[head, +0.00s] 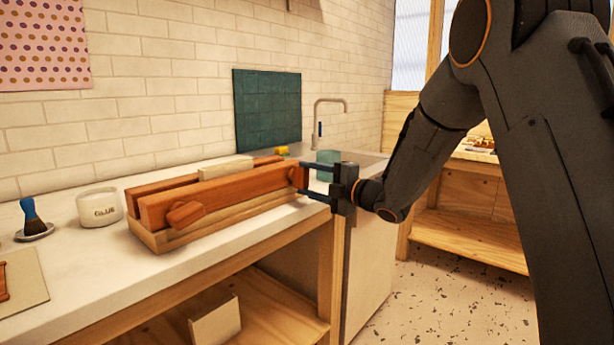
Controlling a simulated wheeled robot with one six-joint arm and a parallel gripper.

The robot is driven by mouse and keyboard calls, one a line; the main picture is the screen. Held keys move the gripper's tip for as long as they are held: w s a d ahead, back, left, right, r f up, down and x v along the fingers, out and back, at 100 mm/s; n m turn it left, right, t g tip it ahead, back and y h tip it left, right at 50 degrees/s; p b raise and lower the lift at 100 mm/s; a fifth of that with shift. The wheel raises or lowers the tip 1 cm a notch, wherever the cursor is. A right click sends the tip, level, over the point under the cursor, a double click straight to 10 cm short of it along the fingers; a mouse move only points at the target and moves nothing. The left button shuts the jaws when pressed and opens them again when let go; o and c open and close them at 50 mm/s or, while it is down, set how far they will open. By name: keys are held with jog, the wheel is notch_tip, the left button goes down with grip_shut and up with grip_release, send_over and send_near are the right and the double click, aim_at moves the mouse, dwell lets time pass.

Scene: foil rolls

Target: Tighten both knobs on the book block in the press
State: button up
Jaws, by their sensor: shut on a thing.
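The wooden press (236,196) lies on the counter, with two reddish-brown beams on a paler base. The pale book block (226,168) stands between the beams, its top edge showing above them. The near-left knob (186,214) sticks out of the front beam, turned at a slant, with nothing touching it. My gripper (304,181) is at the right end of the front beam, its dark fingers above and below the right knob (297,177). It is shut on that knob, which the fingers partly hide.
A glue pot (101,206) and a blue-handled brush (33,218) on a small dish stand left of the press. A board (22,283) lies at the counter's front left. A sink with a tap (328,112) is behind my gripper. The counter's front edge (240,244) runs close to the press.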

jog(key=m+p, duration=0.2)
jog(key=m, duration=0.2)
jog(key=shift+d+m, duration=0.15)
jog(key=shift+m, duration=0.15)
jog(key=m+p, duration=0.3)
jog(key=m, duration=0.1)
jog(key=shift+m, duration=0.3)
jog(key=m+p, duration=0.3)
jog(key=m, duration=0.2)
jog(key=shift+f, duration=0.1)
jog(key=shift+m+p, duration=1.15)
jog(key=shift+m, duration=0.95)
jog(key=o, duration=1)
jog(key=shift+o, duration=0.3)
